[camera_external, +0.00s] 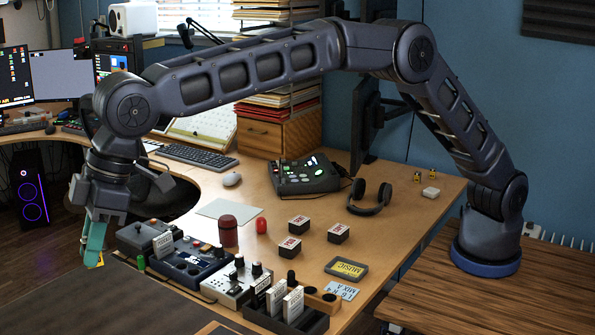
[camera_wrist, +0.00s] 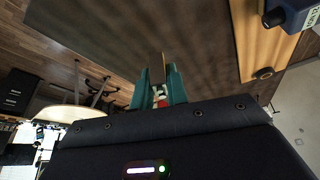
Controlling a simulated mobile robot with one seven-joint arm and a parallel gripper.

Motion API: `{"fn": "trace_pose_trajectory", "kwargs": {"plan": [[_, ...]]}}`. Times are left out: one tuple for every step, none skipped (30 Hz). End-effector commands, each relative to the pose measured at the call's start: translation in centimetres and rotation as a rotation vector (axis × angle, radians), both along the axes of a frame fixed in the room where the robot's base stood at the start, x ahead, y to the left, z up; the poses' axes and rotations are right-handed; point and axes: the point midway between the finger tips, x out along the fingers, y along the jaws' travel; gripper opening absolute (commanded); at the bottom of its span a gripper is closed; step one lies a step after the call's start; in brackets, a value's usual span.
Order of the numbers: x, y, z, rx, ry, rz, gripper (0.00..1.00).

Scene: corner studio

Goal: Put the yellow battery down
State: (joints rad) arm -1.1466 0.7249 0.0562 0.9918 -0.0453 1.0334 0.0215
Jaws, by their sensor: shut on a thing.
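My gripper (camera_external: 95,246) hangs at the far left of the external view, fingers pointing down, out past the row of boxes along the desk's edge. Its teal fingers are shut on the yellow battery (camera_external: 100,260), of which only a small yellow bit shows at the fingertips. In the wrist view, my gripper (camera_wrist: 161,82) has its two teal fingers close together. A thin tan piece sticks out between their tips, with red and white bits lower down between them. The battery is mostly hidden by the fingers. I cannot tell whether it touches the surface below.
A dark flat panel (camera_external: 150,303) lies at the lower left, close to my gripper. Control boxes (camera_external: 185,263) line the desk edge to its right. A small green cylinder (camera_external: 141,262) stands nearby. The desk (camera_external: 262,262) holds cubes, a brown jar (camera_external: 228,232) and headphones (camera_external: 371,199).

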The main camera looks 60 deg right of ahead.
Motion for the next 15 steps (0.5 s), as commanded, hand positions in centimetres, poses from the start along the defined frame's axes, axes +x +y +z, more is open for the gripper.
{"fn": "trace_pose_trajectory", "kwargs": {"plan": [[0.0,-0.1,-1.2,-0.003,0.001,0.000,0.00],[0.0,-0.1,-1.8,-0.003,0.000,0.000,0.00],[0.0,-0.1,-2.7,-0.003,0.000,0.000,0.00],[0.0,-0.1,-3.3,-0.003,0.000,0.000,0.00],[0.0,-0.1,-4.0,-0.003,-0.001,-0.001,0.00],[0.0,-0.1,-4.7,-0.003,-0.001,-0.001,0.00],[0.1,-0.1,-5.2,-0.003,-0.001,-0.001,0.00],[0.1,0.0,-5.7,-0.002,-0.001,-0.001,0.00],[0.0,-0.1,-6.3,-0.002,0.000,0.000,0.00],[0.0,-0.1,-6.7,-0.002,0.000,0.000,0.00],[0.1,0.0,-6.9,-0.001,0.000,0.000,0.00],[0.1,0.0,-7.2,0.000,-0.001,0.000,0.00],[0.1,0.0,-7.4,0.000,-0.001,0.000,0.00],[0.1,0.0,-7.5,0.000,-0.001,0.000,0.00],[0.1,0.0,-7.7,0.000,-0.001,0.000,0.00]]}}
